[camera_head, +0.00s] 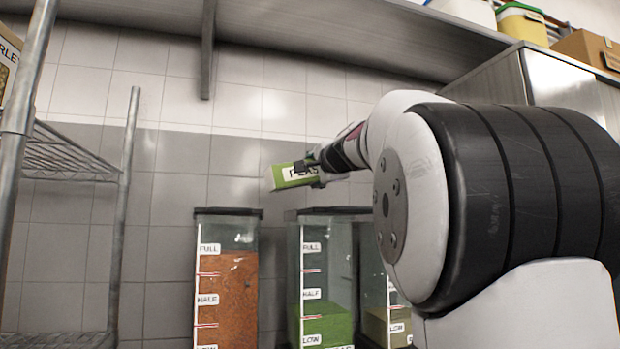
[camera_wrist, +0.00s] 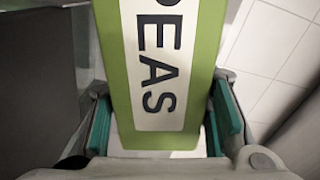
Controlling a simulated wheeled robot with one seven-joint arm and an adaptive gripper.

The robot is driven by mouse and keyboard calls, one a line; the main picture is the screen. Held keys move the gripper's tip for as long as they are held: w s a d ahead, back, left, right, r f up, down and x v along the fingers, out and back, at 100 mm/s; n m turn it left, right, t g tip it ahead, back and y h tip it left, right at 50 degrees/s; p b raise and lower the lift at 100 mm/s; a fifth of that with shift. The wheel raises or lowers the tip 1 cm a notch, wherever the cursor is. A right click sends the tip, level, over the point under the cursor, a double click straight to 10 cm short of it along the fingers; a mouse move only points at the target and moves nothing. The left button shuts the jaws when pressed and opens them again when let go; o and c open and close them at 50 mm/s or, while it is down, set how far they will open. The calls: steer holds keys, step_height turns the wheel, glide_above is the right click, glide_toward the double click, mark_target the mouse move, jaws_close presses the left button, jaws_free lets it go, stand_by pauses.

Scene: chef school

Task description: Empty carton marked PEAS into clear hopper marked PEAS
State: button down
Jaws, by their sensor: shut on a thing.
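The green carton (camera_head: 290,175) with a white PEAS label is held in the air above the middle hopper, lying tilted on its side. In the wrist view the carton (camera_wrist: 160,70) fills the space between the two teal finger pads. My gripper (camera_head: 318,168) is shut on it. The clear hopper with green contents (camera_head: 325,265) stands below, filled to a little above its LOW mark. Its lower label is cut off by the picture edge.
A hopper with orange-brown contents (camera_head: 226,285) stands left of the green one. Another hopper with olive contents (camera_head: 388,320) stands to the right, partly behind my arm. A wire rack (camera_head: 65,160) is at the left. A metal shelf (camera_head: 300,30) runs above.

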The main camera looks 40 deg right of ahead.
steer(key=s+a+f+n+b, duration=0.1)
steer(key=s+a+n, duration=0.3)
steer(key=s, duration=0.7)
steer(key=s+a+f+n+b, duration=0.1)
steer(key=s+a+n+b, duration=0.1)
steer(key=s+a+n, duration=0.2)
steer(key=s+a, duration=0.3)
steer(key=s, duration=0.4)
steer(key=shift+s+n+b, duration=0.3)
steer(key=shift+s+b, duration=0.1)
stand_by(0.6)
stand_by(0.6)
